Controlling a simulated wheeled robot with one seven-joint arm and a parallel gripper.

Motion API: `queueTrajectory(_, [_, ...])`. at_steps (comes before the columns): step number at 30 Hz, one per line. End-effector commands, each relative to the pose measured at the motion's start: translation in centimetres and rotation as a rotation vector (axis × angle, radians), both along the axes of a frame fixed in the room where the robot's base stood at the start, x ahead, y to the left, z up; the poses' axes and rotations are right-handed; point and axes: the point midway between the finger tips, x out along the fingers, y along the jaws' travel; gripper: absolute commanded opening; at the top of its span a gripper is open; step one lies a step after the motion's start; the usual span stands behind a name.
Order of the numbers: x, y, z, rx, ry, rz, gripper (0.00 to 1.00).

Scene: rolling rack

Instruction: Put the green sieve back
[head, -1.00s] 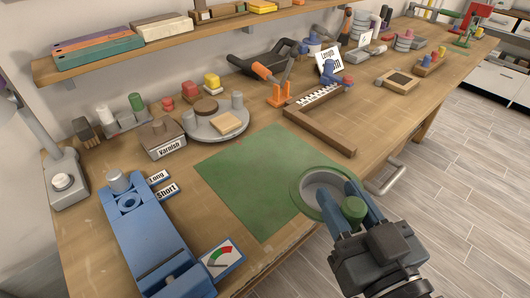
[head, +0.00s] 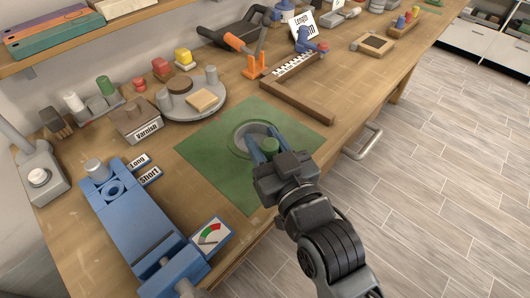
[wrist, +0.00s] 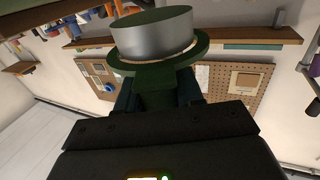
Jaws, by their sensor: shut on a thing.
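The green sieve (head: 242,138), a round grey bowl with a green rim and a green grip, shows over the green mat (head: 214,167) in the head view. My gripper (head: 265,147) is shut on its grip, with a blue finger on either side. In the wrist view the sieve's metal drum (wrist: 152,37) and green rim (wrist: 190,60) stand out beyond my fingers. The fingertips are largely hidden there. I cannot tell whether the sieve touches the mat or hangs just above it.
A brown L-shaped ruler frame (head: 300,98) stands behind the mat. A round grey turntable (head: 190,103) and a varnish box (head: 136,121) stand to the left. A blue device (head: 145,220) and a gauge card (head: 210,235) are nearer at left. A bench-front handle (head: 365,142) sticks out at right.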

Motion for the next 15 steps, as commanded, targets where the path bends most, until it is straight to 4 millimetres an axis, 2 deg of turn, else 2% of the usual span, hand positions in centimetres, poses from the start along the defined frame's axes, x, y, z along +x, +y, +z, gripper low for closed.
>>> queueTrajectory(7, [-0.1, 0.0, -3.3, -0.001, 0.003, 0.001, 0.06])
queueTrajectory(15, [-0.1, 0.0, -3.7, 0.0, 0.0, 0.0, 0.06])
